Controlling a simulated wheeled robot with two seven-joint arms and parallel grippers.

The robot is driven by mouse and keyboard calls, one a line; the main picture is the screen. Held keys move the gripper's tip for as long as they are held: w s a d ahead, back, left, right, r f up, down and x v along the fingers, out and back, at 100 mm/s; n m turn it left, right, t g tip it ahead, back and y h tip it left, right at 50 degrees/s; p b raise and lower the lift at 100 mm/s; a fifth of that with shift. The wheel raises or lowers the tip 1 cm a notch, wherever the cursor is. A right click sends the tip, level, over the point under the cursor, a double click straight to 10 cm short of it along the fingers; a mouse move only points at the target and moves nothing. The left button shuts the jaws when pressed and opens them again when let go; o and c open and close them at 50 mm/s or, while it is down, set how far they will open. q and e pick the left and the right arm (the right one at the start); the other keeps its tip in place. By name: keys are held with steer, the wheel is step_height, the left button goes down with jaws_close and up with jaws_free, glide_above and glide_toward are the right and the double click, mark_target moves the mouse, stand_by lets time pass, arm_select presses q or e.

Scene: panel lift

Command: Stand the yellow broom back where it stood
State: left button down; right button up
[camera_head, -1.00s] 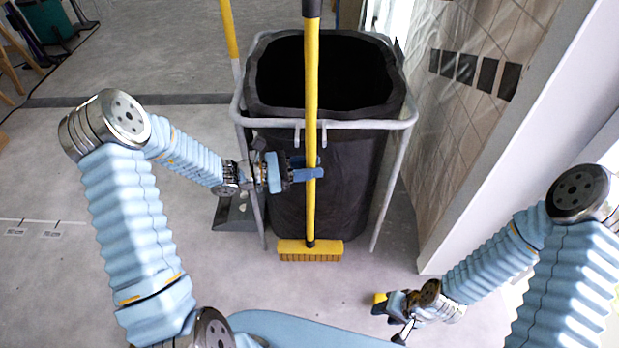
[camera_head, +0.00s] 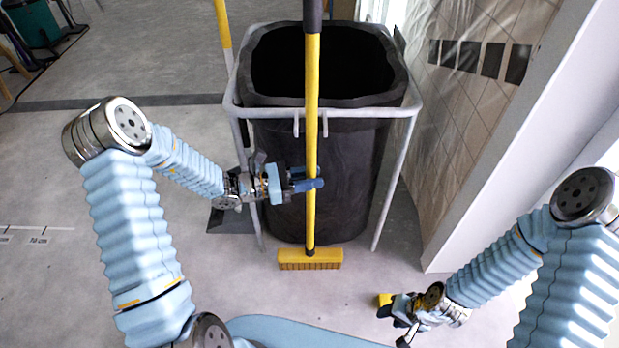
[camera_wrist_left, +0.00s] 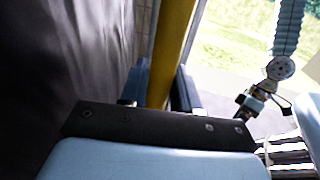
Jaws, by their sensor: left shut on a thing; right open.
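The yellow broom (camera_head: 312,110) stands upright in front of the black bin, its yellow brush head (camera_head: 310,260) at the bottom. I cannot tell whether the bristles touch the floor. My left gripper (camera_head: 308,179) is shut on the broom's handle, below the bin's frame rail. In the left wrist view the yellow handle (camera_wrist_left: 172,50) runs up between the fingers. My right gripper (camera_head: 392,312) is open, low at the right, apart from the broom. A small yellow piece shows beside it.
The black bin (camera_head: 330,170) hangs in a grey tube frame (camera_head: 270,114) with two small hooks on its front rail. A dustpan with a yellow-topped handle (camera_head: 223,22) stands at its left. A wall (camera_head: 470,130) stands at the right.

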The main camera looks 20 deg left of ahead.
arm_select(q)
steer(key=c, duration=0.8)
jaws_free()
steer(key=shift+f, duration=0.1)
